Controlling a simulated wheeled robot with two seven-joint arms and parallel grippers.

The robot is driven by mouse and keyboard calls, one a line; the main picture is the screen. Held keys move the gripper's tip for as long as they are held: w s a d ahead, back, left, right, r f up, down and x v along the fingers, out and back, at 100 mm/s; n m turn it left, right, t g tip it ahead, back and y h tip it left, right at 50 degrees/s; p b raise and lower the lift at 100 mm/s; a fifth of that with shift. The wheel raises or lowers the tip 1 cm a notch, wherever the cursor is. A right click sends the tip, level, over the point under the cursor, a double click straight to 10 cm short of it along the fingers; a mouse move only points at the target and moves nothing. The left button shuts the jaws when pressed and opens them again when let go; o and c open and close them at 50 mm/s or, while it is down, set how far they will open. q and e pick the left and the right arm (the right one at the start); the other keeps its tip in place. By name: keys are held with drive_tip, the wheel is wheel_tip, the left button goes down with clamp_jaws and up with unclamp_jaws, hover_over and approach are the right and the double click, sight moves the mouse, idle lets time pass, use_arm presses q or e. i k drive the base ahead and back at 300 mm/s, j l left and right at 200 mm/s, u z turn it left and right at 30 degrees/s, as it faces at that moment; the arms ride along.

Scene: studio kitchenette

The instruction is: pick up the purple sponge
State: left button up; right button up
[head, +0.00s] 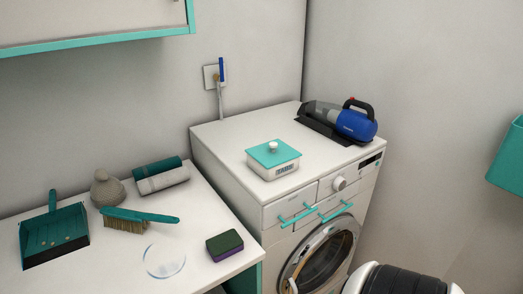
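The purple sponge (226,253) lies flat near the front right corner of the white counter at the left. It has a dark green top layer and a purple lower layer. Nothing touches it, and a clear round dish (164,261) lies to its left with a gap between them. Neither of my grippers shows in the head view.
A teal brush (140,215), a dustpan (54,238), a grey-beige domed object (107,188) and rolled cloths (160,177) occupy the counter. A taller white washing machine (230,150) adjoins it on the right, bearing a teal-lidded box (273,160) and a blue handheld vacuum (350,122).

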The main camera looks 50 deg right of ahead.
sight(221, 247)
drive_tip(key=z, duration=1.3)
